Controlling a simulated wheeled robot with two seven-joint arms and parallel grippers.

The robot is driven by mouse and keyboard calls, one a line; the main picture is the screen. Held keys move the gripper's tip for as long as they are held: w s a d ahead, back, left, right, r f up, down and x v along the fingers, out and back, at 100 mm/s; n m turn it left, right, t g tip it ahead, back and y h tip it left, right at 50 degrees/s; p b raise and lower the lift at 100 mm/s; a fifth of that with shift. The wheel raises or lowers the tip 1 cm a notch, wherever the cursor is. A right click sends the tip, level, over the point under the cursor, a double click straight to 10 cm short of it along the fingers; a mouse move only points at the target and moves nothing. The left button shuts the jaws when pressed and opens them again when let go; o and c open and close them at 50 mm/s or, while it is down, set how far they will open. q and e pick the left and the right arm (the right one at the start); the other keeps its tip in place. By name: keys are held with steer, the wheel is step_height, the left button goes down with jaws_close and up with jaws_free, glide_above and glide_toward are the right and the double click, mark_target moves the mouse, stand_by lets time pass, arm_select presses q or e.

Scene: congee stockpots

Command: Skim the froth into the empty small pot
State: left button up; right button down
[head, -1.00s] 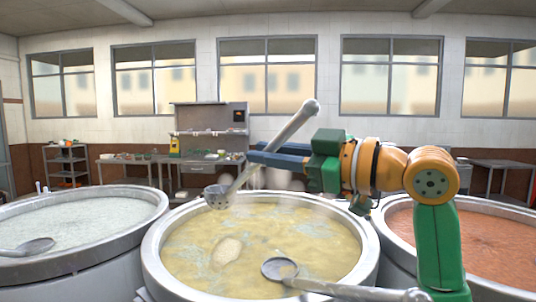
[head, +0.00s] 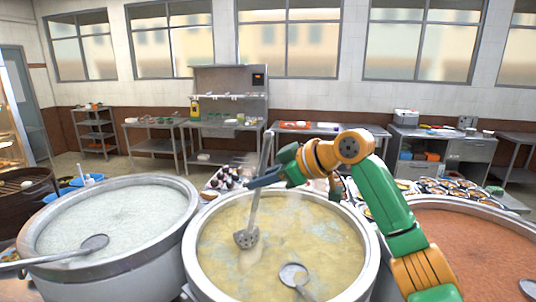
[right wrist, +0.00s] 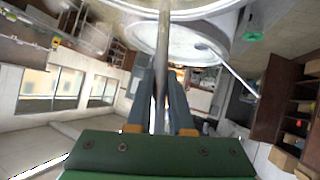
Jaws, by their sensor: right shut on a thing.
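My right gripper (head: 262,180) is shut on the long handle of a steel skimmer (head: 247,238). The skimmer hangs steeply, its perforated bowl low over the yellowish liquid in the middle stockpot (head: 197,262); whether it touches the liquid is unclear. Pale froth patches (head: 310,228) lie on that liquid. The right wrist view shows the handle (right wrist: 163,50) running between the gripper's fingers (right wrist: 160,100). I cannot make out an empty small pot. My left gripper is not in view.
A ladle (head: 293,275) rests in the middle pot. The left stockpot (head: 40,262) holds white congee and another ladle (head: 94,243). The right stockpot (head: 468,205) holds orange liquid. Bottles (head: 226,180) and small bowls (head: 450,189) stand behind the pots.

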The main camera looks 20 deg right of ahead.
arm_select(q)
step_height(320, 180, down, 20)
steer(key=b, duration=2.1)
steer(key=shift+b, duration=0.3)
arm_select(e)
steer(key=s+d+f+n+t+y, duration=0.1)
steer(key=s+f+t, duration=0.3)
steer(key=s+f, duration=0.5)
step_height(320, 180, down, 2)
steer(key=shift+s+f, duration=0.1)
steer(key=shift+s, duration=0.2)
arm_select(q)
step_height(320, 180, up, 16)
steer(key=p, duration=1.6)
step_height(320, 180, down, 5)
steer(key=b, duration=0.5)
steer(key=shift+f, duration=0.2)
arm_select(e)
step_height(320, 180, up, 14)
steer(key=n+t+y, duration=0.1)
steer(key=t, duration=0.1)
steer(key=shift+r, duration=0.25)
